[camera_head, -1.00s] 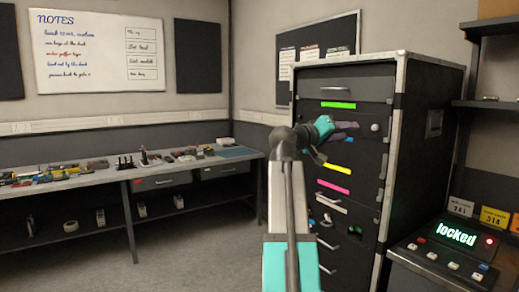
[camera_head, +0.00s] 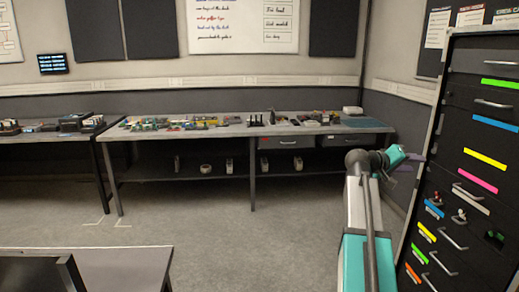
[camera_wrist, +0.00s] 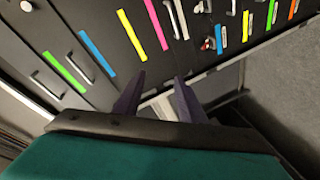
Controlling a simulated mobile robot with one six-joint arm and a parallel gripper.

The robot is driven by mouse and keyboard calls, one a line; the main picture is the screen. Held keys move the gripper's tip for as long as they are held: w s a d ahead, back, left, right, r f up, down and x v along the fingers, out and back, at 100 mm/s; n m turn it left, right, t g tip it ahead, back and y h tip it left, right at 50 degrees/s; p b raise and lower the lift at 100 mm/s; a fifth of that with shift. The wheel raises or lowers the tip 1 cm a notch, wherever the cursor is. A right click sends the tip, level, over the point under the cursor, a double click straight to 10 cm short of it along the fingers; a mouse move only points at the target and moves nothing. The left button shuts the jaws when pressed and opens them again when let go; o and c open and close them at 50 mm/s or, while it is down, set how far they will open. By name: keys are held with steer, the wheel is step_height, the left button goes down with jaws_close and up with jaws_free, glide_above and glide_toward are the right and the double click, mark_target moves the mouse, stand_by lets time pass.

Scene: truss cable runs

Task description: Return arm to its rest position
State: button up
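My arm, grey with teal parts, stands at the right in the head view, bent at its top. My gripper (camera_head: 408,160) points right toward the dark drawer cabinet (camera_head: 452,110). In the wrist view the two dark purple fingers of my gripper (camera_wrist: 157,95) are spread apart with nothing between them. The cabinet's drawer fronts, with handles and coloured label strips, fill the top of the wrist view. I cannot tell the exact gap between the fingers and the cabinet.
A long workbench (camera_head: 225,131) with many small items runs along the back wall. A whiteboard (camera_head: 240,25) hangs behind.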

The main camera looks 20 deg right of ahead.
steer(key=w+a+f+n+t+y+p, duration=0.1)
steer(key=w+a+f, duration=0.25)
steer(key=f, duration=0.45)
steer(key=w+a+f+n+y, duration=0.1)
steer(key=w+a+f+n, duration=0.15)
steer(key=a+f, duration=0.4)
steer(key=w+a+f+t+y+p, duration=0.1)
steer(key=w+a+f+y, duration=0.2)
steer(key=f, duration=0.7)
steer(key=s+a+f+n+y+p, duration=0.1)
steer(key=a+f, duration=0.7)
steer(key=f, duration=0.3)
steer(key=s+a+f+n+y, duration=0.1)
steer(key=a+f+n, duration=0.1)
steer(key=a+f, duration=0.85)
steer(key=s+a+f+n+g+y+p, duration=0.1)
steer(key=s+a+f+g+y, duration=0.1)
steer(key=s+a+f, duration=0.6)
steer(key=s+a+f+g+y+p, duration=0.1)
steer(key=s+a+f, duration=0.5)
steer(key=f, duration=0.4)
steer(key=s+a+f+g+y, duration=0.2)
steer(key=s+a+y, duration=0.1)
steer(key=s+a, duration=0.4)
steer(key=s+a+f+g+y, duration=0.2)
steer(key=s+a, duration=0.6)
steer(key=s, duration=0.4)
steer(key=shift+s+f+m+y, duration=0.15)
steer(key=shift+f+m+y, duration=0.3)
steer(key=shift+f, duration=0.4)
